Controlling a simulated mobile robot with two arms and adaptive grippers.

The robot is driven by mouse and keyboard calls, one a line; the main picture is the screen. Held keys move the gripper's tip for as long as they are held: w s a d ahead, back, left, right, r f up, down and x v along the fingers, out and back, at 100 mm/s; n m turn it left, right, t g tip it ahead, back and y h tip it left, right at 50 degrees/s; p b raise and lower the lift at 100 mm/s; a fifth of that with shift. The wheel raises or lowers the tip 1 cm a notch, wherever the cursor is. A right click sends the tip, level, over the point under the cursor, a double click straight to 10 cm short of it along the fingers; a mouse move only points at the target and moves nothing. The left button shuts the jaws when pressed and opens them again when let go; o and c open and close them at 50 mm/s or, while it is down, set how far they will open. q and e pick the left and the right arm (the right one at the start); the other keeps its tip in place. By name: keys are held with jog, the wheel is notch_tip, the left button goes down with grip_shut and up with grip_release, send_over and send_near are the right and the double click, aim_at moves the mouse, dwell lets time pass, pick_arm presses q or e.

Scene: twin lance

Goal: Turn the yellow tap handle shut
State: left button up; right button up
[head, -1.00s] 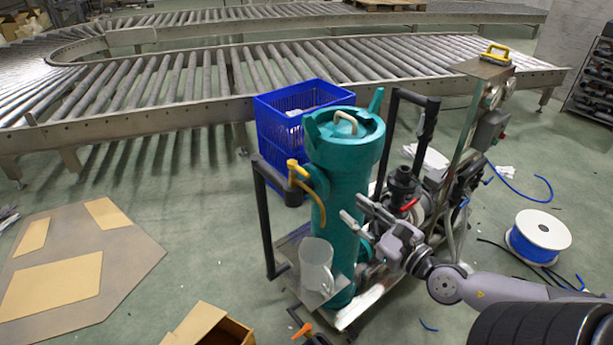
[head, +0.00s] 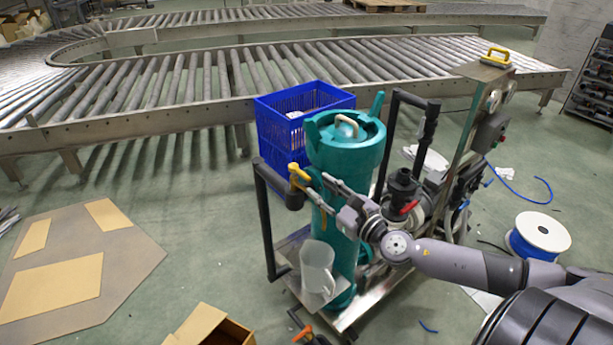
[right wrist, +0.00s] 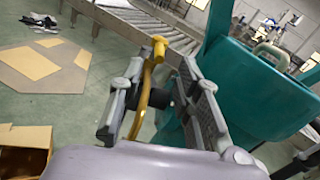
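The yellow tap handle (head: 299,173) is on the upper left side of the teal cylinder (head: 346,150), above a clear jug (head: 317,268). My right gripper (head: 318,186) reaches in from the right, in front of the cylinder, with its fingertips at the tap. In the right wrist view the yellow handle (right wrist: 146,92) stands between the two spread fingers of the right gripper (right wrist: 160,98), nearer the left finger. The fingers are open; I cannot tell whether either touches the handle. The fingers partly hide the handle's lower part in the head view. My left gripper is not in view.
The cylinder stands on a metal cart with a black push bar (head: 266,220) at left and a red-handled valve (head: 408,207) at right. A blue crate (head: 283,125) is behind. An open cardboard box (head: 208,326) lies in front. Floor to the left is partly clear.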

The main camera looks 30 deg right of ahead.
aim_at(310, 180)
jog(key=shift+w+a+p, duration=0.15)
jog(key=shift+w+p, duration=0.1)
jog(key=shift+w, duration=1.4)
jog(key=shift+w+a+p, duration=0.15)
jog(key=shift+w+p, duration=0.1)
jog(key=shift+w, duration=1.35)
grip_shut()
